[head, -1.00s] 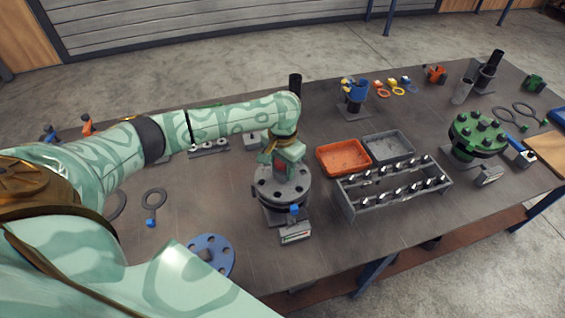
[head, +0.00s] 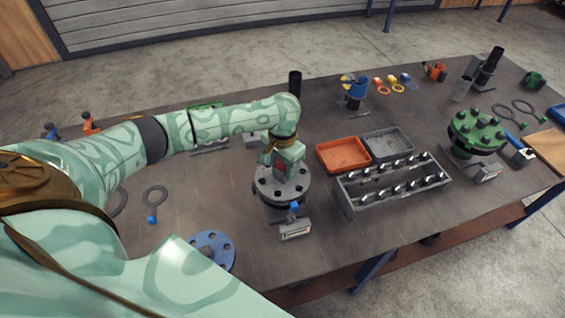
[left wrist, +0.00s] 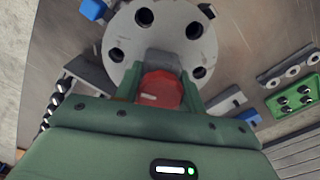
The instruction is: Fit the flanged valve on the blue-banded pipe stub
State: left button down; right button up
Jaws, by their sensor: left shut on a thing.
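My left gripper (head: 285,168) is above a grey round flange with bolt holes (head: 268,193), which also shows in the left wrist view (left wrist: 117,48). Its fingers are shut on a red and grey part (left wrist: 160,90) at the middle of that flange, which looks like the flanged valve. The flange sits over a stand with a small blue fitting (head: 294,208) and a label plate (head: 296,230). A blue band on the stub below is not clearly visible. I cannot tell whether the flange is seated or slightly raised. My right gripper is not in view.
Right of the stand are a bolt rack (head: 394,187), an orange tray (head: 343,154) and a grey tray (head: 388,146). A green flange assembly (head: 478,132) stands farther right. A blue flange (head: 214,248) and a ring wrench (head: 155,197) lie to the left.

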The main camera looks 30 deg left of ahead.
pick_arm(q)
jog(key=c, duration=0.8)
grip_release()
jog(key=shift+o, duration=0.2)
notch_tip(320, 180, up, 25)
jog(key=p, duration=1.9)
jog(key=shift+r+p, duration=0.15)
jog(key=shift+p, duration=0.25)
